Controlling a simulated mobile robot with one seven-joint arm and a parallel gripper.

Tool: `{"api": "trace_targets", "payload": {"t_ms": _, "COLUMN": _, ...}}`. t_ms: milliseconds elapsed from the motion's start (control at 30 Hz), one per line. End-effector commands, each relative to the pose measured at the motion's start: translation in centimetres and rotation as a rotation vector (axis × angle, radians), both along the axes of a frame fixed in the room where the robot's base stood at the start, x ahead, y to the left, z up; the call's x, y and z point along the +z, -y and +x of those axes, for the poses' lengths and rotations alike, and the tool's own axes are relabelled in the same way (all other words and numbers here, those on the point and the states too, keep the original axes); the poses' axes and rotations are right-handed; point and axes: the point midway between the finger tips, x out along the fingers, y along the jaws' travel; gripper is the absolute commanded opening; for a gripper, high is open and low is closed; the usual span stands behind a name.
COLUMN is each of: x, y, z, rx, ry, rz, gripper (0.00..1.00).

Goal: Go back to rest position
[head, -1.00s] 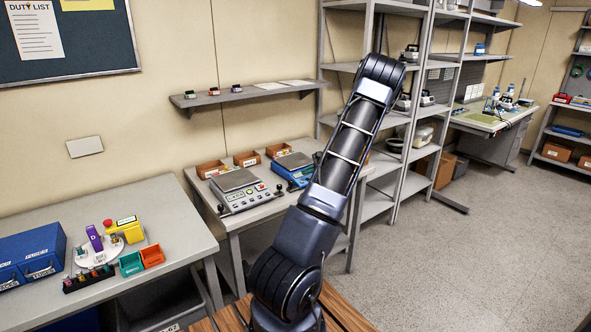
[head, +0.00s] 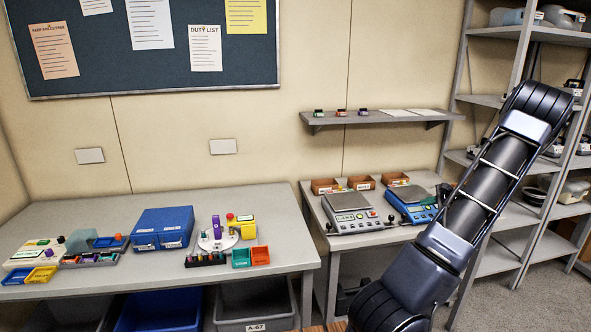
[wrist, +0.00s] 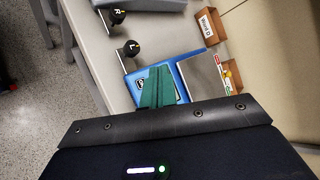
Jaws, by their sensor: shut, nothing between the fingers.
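My gripper shows in the wrist view as two green fingers (wrist: 158,86) pressed together, with nothing between them. In that view the fingers overlap a blue scale (wrist: 186,77) with a grey plate; I cannot tell the height between them. In the head view my dark arm rises from the bottom and leans to the upper right. I cannot make out my gripper there.
The near table (head: 270,272) holds a blue box (head: 163,226), a yellow device (head: 243,227) and small bins. The second table holds a grey scale (head: 352,212) and brown boxes (head: 325,186). Shelving (head: 520,215) stands at right. Floor shows at lower right.

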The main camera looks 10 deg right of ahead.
Motion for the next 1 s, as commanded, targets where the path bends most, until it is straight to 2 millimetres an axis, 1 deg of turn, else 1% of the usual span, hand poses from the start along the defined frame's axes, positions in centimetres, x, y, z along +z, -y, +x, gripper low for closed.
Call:
{"api": "trace_targets", "payload": {"t_ms": 67, "x": 0.5, "y": -1.0, "z": 0.3, "rx": 0.022, "ry": -0.006, "rz": -0.015, "gripper": 0.0}}
{"api": "trace_targets", "payload": {"t_ms": 167, "x": 1.7, "y": -3.2, "z": 0.9, "rx": 0.073, "ry": -0.025, "rz": -0.053, "gripper": 0.0}}
{"api": "trace_targets", "payload": {"t_ms": 333, "x": 4.4, "y": -9.1, "z": 1.6, "rx": 0.204, "ry": -0.073, "rz": -0.156, "gripper": 0.0}}
{"api": "trace_targets", "payload": {"t_ms": 533, "x": 7.7, "y": -15.9, "z": 1.4, "rx": 0.355, "ry": -0.12, "rz": -0.285, "gripper": 0.0}}
{"api": "trace_targets", "payload": {"t_ms": 733, "x": 10.8, "y": -22.2, "z": 0.2, "rx": 0.494, "ry": -0.152, "rz": -0.416, "gripper": 0.0}}
{"api": "trace_targets", "payload": {"t_ms": 867, "x": 12.7, "y": -26.1, "z": -1.1, "rx": 0.576, "ry": -0.167, "rz": -0.501, "gripper": 0.0}}
{"api": "trace_targets", "payload": {"t_ms": 1000, "x": 14.7, "y": -29.9, "z": -2.9, "rx": 0.66, "ry": -0.175, "rz": -0.592, "gripper": 0.0}}
